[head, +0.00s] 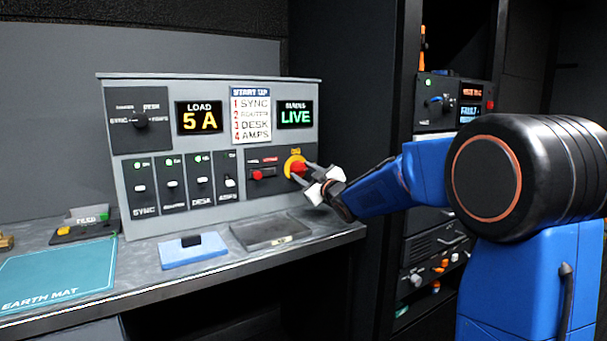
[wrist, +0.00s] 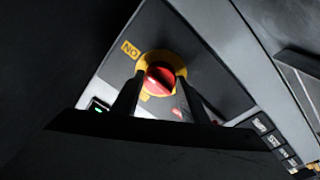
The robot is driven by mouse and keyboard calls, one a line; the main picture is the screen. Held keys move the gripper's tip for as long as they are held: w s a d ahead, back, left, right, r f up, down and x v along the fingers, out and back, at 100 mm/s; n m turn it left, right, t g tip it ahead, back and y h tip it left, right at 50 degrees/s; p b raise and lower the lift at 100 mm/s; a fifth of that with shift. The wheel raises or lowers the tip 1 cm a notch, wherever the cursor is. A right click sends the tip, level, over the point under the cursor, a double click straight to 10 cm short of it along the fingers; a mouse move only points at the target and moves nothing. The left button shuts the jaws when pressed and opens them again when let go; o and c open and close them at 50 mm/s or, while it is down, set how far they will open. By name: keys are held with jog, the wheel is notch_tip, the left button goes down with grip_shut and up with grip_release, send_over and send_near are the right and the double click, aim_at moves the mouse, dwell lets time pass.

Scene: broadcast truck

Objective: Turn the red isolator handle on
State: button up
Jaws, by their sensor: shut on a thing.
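The red isolator handle (head: 298,169) sits on a yellow round plate at the lower right of the grey control panel (head: 220,203). In the wrist view the red handle (wrist: 160,80) lies between my two fingers, with the yellow plate around it and a yellow "ON" label (wrist: 130,50) at its upper left. My gripper (head: 308,174) reaches in from the right and is shut on the handle; it also shows in the wrist view (wrist: 157,85). The fingers hide part of the handle and plate, so its exact setting is hard to read.
The panel has a rotary selector (head: 140,122), a "LOAD 5 A" display (head: 200,117), a "LIVE" display (head: 295,114) and several breaker switches. On the desk lie a blue pad (head: 194,254), a dark tray (head: 270,232) and an earth mat (head: 58,273). An equipment rack stands right.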

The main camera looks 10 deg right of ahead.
dwell(0.3)
jog(key=o, duration=1.1)
jog(key=shift+c, duration=0.2)
jog(key=v, duration=1.7)
jog(key=shift+s, duration=0.25)
jog(key=shift+d, duration=0.1)
